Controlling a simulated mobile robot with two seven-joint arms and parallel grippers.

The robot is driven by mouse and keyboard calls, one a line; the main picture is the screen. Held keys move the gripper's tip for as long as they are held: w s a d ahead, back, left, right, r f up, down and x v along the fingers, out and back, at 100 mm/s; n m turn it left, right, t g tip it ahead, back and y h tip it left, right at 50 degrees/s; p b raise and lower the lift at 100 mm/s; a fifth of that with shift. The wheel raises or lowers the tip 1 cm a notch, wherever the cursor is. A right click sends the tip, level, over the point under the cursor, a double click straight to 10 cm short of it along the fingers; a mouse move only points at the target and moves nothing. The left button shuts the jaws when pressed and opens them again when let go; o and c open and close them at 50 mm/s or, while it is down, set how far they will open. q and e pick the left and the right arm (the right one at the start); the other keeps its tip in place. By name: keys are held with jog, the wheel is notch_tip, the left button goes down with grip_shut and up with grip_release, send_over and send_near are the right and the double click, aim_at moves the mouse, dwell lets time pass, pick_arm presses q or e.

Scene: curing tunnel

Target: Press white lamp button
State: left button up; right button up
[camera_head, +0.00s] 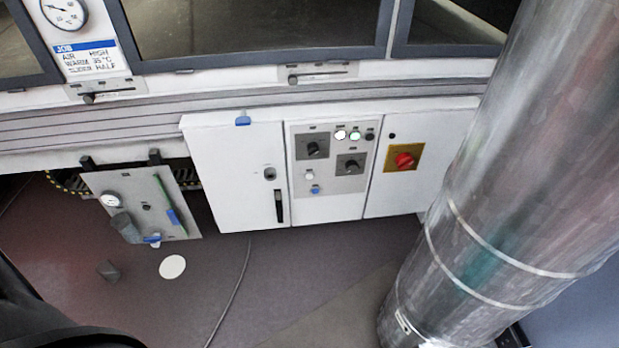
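A grey control panel (327,185) is set in the middle of the white cabinet (238,180). At its top are a bright white round lamp (340,135), a bright green-rimmed lamp (355,135) and a dark one (370,137). Below are two black rotary knobs, one at upper left (313,147) and one at right (350,166). A small white round button (309,175) sits at lower left, above a small blue one (315,189). The labels are too small to read. Neither gripper is in view.
A red knob on a yellow plate (404,160) is on the right cabinet door. A large metal duct (500,190) stands at right. A gauge panel (142,204) hangs at left. A job card (90,60) is above. The floor before the cabinet is mostly clear.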

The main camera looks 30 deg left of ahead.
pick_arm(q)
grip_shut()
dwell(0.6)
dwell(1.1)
